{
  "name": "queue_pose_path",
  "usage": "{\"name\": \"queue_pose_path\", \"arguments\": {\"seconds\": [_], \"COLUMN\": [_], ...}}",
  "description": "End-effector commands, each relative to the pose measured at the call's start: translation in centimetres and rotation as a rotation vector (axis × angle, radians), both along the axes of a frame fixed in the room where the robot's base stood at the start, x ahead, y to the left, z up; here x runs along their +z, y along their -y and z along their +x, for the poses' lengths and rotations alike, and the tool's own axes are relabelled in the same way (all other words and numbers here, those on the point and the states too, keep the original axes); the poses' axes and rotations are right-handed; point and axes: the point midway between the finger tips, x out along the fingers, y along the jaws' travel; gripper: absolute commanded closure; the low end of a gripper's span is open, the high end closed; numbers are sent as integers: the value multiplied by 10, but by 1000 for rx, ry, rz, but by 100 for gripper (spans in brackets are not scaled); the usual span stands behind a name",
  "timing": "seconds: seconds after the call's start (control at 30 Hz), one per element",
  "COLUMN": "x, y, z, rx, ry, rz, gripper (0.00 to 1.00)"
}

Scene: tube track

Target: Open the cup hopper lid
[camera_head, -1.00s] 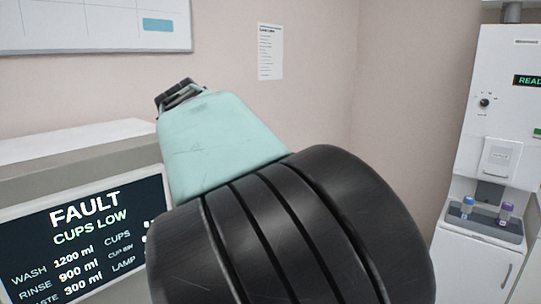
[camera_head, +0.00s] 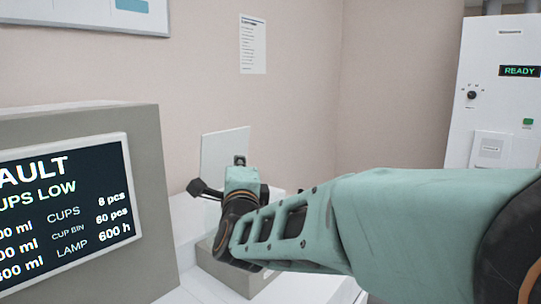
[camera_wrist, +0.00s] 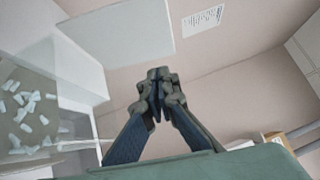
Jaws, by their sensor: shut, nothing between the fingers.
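A flat pale panel, seemingly the hopper lid (camera_head: 222,150), stands upright behind my wrist in the head view. It shows as a grey plate in the wrist view (camera_wrist: 120,38). At the left of the wrist view is the clear cup hopper (camera_wrist: 62,75) with several small white cups (camera_wrist: 30,112) inside. My gripper (camera_wrist: 158,76) is shut and empty, to the right of the hopper and below the plate in that picture. I cannot tell whether the fingertips touch the plate. In the head view my wrist and arm hide most of the hopper area.
A grey machine with a screen (camera_head: 60,205) reading CUPS LOW stands at the left. A white counter (camera_head: 195,290) runs beside it. A white machine showing READY (camera_head: 500,95) stands at the right. A paper sheet (camera_head: 252,44) hangs on the wall.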

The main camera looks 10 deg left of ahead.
Motion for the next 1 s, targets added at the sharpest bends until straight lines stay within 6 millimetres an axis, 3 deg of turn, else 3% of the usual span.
{"name": "queue_pose_path", "arguments": {"seconds": [0.13, 0.27, 0.73, 1.0], "x": [0, 2, 13, 19], "y": [5, 1, -19, -48], "z": [1, 15, 95, 110], "rx": [-16, -16, -15, -13], "ry": [4, 3, 4, 5], "rz": [30, 29, 26, 26], "gripper": [100, 100, 100, 100]}}
